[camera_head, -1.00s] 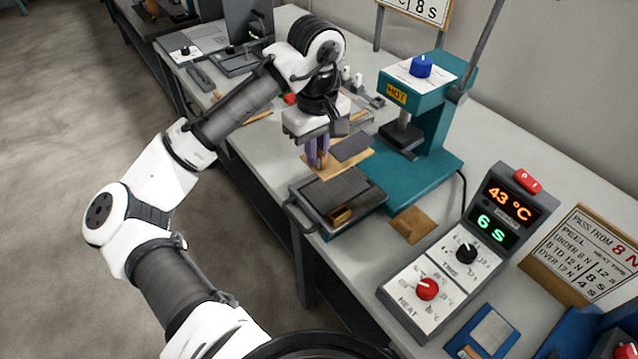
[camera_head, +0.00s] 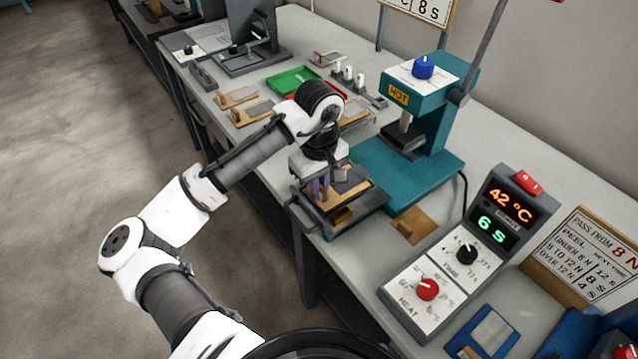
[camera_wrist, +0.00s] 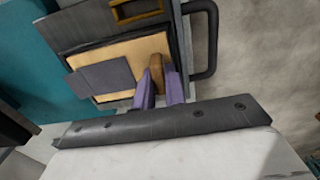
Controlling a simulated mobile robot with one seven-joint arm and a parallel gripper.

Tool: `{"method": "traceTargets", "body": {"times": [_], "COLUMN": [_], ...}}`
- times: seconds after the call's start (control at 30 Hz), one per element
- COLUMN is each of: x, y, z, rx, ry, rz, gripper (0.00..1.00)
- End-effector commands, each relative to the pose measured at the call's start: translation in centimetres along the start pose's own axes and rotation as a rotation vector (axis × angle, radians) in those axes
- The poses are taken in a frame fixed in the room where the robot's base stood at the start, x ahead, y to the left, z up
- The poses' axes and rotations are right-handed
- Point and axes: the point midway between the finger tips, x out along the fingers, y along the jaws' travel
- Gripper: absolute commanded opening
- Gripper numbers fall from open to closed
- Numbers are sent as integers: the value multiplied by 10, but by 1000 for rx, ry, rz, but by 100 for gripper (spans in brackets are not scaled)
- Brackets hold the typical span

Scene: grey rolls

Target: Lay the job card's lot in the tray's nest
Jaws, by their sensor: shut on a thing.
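My gripper (camera_head: 319,188) is shut on the wooden tab of a lot, a tan board (camera_head: 333,200) with a dark grey patch (camera_head: 352,178). The lot is over the dark tray (camera_head: 368,208) at the bench's front edge. In the wrist view, the purple fingers (camera_wrist: 159,78) pinch the brown tab, and the tan board (camera_wrist: 130,56) lies roughly within the outline of the tray's recess (camera_wrist: 75,30). The grey patch (camera_wrist: 103,77) reaches past the board's left edge. I cannot tell whether the board touches the nest floor. The job card cannot be identified surely.
A brass-coloured block (camera_head: 341,216) sits at the tray's near end. A teal press marked HOT (camera_head: 432,115) stands behind. A control box (camera_head: 455,262) reads 42 °C and 6 S. Other tabbed boards (camera_head: 237,97) and a green tray (camera_head: 290,80) lie farther back.

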Motion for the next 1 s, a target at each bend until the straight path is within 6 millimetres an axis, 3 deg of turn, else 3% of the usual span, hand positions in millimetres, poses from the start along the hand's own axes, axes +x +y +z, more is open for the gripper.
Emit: {"method": "traceTargets", "body": {"times": [0.07, 0.1, 0.23, 0.63, 0.77, 1.0], "x": [3, 2, 2, -4, -24, -78], "y": [0, 0, 0, 0, 1, 0], "z": [0, 0, 0, 0, 0, -1], "rx": [0, 0, 0, 0, 2, 0], "ry": [-1, 0, 0, 1, 2, 6], "rz": [1, 0, 0, 1, 2, -1], "gripper": [0, 16, 33, 34, 34, 34]}}
